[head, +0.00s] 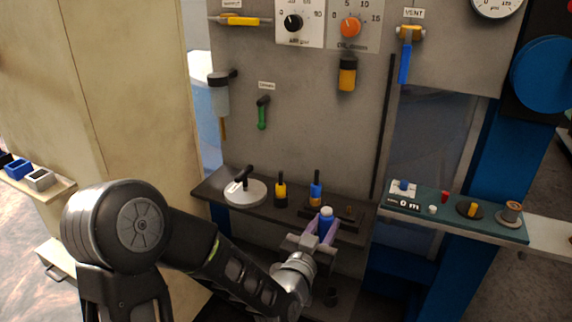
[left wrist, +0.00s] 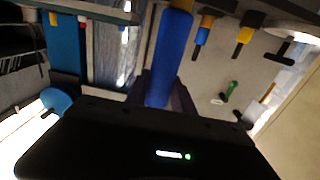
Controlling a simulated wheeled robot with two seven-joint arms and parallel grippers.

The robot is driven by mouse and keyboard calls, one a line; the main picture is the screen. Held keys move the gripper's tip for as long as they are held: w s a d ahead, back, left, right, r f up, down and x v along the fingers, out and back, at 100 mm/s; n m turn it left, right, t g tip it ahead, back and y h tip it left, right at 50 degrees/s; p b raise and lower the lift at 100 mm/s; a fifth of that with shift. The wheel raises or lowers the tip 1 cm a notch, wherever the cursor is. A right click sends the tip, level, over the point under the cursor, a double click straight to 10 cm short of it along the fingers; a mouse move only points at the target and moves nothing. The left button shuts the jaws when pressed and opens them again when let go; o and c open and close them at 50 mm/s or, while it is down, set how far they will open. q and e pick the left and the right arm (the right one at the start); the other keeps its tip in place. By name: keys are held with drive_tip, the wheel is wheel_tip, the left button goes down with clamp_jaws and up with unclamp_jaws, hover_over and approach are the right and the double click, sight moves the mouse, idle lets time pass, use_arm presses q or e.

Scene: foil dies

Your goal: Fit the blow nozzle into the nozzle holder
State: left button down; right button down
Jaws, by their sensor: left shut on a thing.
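My left gripper (head: 320,232) is shut on a blue handle with a pale top (head: 326,214), likely the blow nozzle. It is in front of the right part of the dark shelf (head: 225,180). In the left wrist view the blue handle (left wrist: 170,52) stands between the dark fingers, with an orange-tan end at the top edge. A small dark fitting with a brownish part (head: 349,213) sits on the shelf just right of the gripper; it may be the nozzle holder, but its opening is not clear. The lower end of the held piece is hidden. My right gripper is not in view.
On the shelf stand a blue-orange tool (head: 316,190), a yellow-black tool (head: 281,192) and a round grey disc with a black handle (head: 245,192). A green tray (head: 470,218) with small parts lies to the right. The grey panel (head: 300,120) rises behind.

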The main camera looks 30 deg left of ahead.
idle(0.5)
use_arm(q)
wheel_tip(320, 180, down, 7)
drive_tip(key=w, duration=0.2)
drive_tip(key=shift+w, duration=0.25)
drive_tip(key=shift+a+f, duration=0.1)
